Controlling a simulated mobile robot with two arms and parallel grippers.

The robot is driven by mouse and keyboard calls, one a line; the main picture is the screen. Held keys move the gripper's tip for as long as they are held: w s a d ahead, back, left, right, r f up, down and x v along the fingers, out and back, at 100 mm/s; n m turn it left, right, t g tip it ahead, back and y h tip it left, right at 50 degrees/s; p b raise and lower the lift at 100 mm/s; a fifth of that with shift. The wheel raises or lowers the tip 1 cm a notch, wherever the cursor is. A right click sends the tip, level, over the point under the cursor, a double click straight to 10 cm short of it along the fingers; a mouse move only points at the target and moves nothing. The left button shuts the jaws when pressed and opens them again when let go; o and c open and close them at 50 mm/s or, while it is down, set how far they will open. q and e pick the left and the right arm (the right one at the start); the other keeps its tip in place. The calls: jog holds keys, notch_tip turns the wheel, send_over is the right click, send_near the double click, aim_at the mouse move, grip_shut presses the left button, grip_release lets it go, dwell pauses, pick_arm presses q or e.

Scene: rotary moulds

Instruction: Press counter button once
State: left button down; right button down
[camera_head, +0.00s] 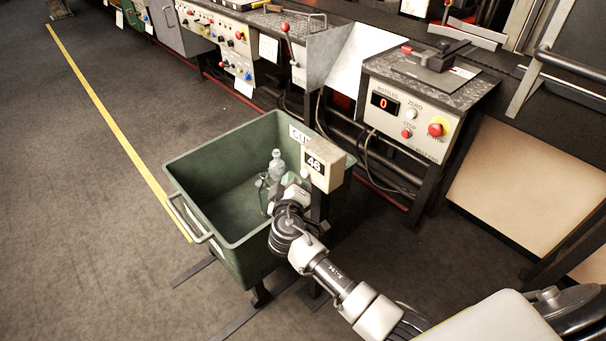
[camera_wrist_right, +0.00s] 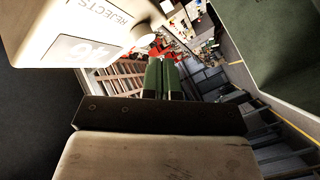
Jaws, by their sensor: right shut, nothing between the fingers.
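The counter (camera_head: 324,165) is a small cream box on a post at the right rim of a green cart, its display reading 46. Its small pale button (camera_head: 305,172) sticks out of the lower left side. In the right wrist view the counter (camera_wrist_right: 88,30), marked REJECTS, is upside down at upper left, with the round white button (camera_wrist_right: 143,36) on its edge. My right gripper (camera_wrist_right: 162,62) has its two green-tipped fingers side by side, shut and empty, with the tips just below the button in that picture. I cannot tell whether they touch it. My left gripper is out of view.
The green cart (camera_head: 205,154) holds clear glass bottles (camera_head: 277,163). Control benches line the back. Open floor lies left of the cart, with a yellow line (camera_head: 110,122).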

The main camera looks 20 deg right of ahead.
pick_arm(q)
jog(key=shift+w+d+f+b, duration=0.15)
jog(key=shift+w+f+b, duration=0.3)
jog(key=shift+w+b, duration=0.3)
pick_arm(e)
jog(key=a, duration=0.1)
jog(key=s+a, duration=0.1)
jog(key=a, duration=0.2)
jog(key=shift+s+a, duration=0.35)
jog(key=shift+a, duration=0.05)
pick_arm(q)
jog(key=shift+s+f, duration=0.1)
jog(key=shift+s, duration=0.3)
